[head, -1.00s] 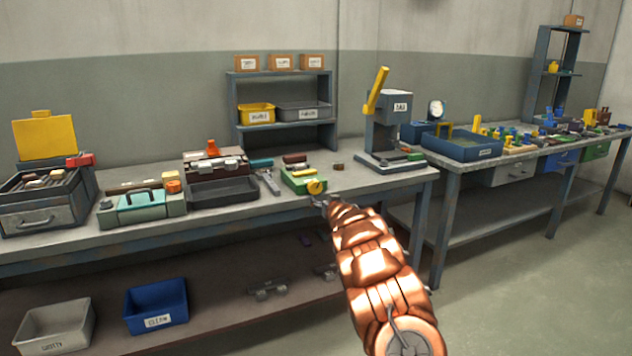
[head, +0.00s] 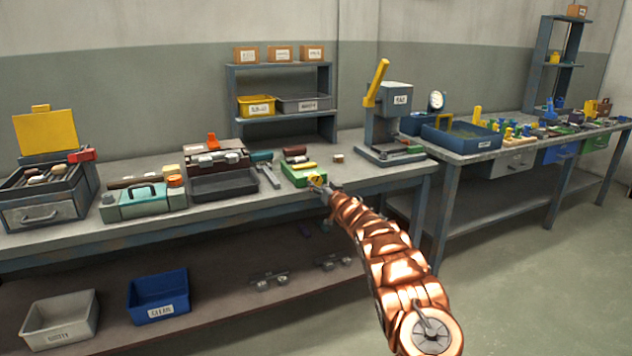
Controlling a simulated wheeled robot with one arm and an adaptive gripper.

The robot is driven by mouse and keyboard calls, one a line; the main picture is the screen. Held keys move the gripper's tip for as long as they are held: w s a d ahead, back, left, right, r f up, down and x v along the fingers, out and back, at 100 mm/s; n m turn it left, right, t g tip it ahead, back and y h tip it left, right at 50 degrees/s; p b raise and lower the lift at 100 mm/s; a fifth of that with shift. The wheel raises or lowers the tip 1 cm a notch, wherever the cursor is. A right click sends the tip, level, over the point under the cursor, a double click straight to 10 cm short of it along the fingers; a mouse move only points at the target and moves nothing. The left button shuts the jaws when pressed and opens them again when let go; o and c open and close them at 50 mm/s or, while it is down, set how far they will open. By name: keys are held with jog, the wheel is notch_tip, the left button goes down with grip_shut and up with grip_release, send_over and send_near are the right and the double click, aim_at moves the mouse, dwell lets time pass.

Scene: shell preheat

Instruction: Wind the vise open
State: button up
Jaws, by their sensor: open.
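The vise looks to be the small green block (head: 296,178) near the front edge of the long workbench, in the middle of the head view. The gripper is open. My copper-coloured arm reaches up to it from the lower right. The fingers are small here and partly overlap the handle. The gap between the vise jaws is too small to make out.
A dark brown box with a tray (head: 222,187) and a grey tool (head: 268,175) stand left of the vise. A grey press (head: 390,120) with a yellow lever stands to its right. A shelf (head: 285,118) is behind. Grey and blue bins (head: 158,297) sit below.

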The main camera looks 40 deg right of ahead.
aim_at(317, 180)
jog(key=shift+w+d+f, duration=0.1)
jog(key=shift+w, duration=0.5)
jog(key=shift+r+p+x, duration=0.2)
jog(key=shift+p+x, duration=0.55)
jog(key=shift+x, duration=0.75)
jog(key=shift+w+d+f, duration=0.2)
jog(key=shift+w+f, duration=0.05)
jog(key=shift+w, duration=0.05)
jog(key=c, duration=1.2)
